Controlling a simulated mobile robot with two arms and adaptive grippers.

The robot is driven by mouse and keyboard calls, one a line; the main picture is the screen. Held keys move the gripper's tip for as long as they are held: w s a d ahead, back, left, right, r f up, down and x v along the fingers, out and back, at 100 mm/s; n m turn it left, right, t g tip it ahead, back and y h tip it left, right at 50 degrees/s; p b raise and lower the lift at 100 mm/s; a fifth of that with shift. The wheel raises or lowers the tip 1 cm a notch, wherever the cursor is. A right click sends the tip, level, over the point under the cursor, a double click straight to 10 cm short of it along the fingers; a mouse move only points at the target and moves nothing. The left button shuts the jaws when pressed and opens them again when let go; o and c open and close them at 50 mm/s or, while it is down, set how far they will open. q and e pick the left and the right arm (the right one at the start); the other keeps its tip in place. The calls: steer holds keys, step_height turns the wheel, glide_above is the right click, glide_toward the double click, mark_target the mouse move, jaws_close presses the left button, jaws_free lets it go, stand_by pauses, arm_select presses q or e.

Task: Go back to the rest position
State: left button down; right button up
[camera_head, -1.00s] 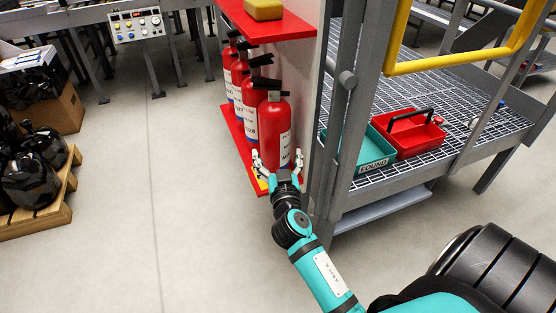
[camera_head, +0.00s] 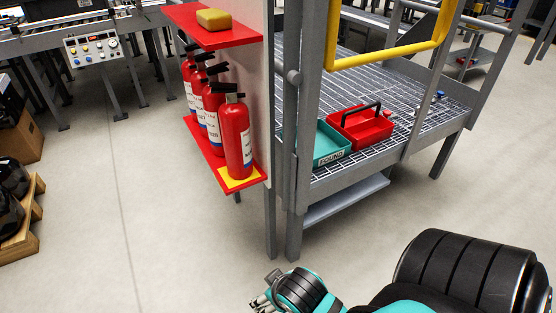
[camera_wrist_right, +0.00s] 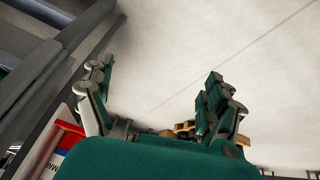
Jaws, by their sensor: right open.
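My right gripper (camera_head: 264,302) is low in the head view, in front of the grated catwalk and below the red shelf. In the right wrist view its two fingers (camera_wrist_right: 160,92) stand apart with only floor between them, so it is open and empty. Red fire extinguishers (camera_head: 238,138) stand in a row on the lower red shelf (camera_head: 240,181), the front one over a yellow patch. The gripper is clear of them. My left gripper is not in view.
A teal bin (camera_head: 331,146) and a red tool carrier (camera_head: 362,127) sit on the catwalk grating (camera_head: 428,98). A yellow rail (camera_head: 392,52) and grey posts stand beside the shelf. A yellow block (camera_head: 213,19) lies on the upper shelf. A pallet (camera_head: 22,232) is at left. Floor between is clear.

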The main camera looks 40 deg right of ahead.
steer(key=shift+n+g+y, duration=0.7)
steer(key=shift+n+g, duration=0.2)
steer(key=s+a, duration=0.2)
steer(key=s, duration=0.1)
steer(key=s+a, duration=0.1)
steer(key=shift+s+f, duration=0.25)
steer(key=shift+s, duration=0.15)
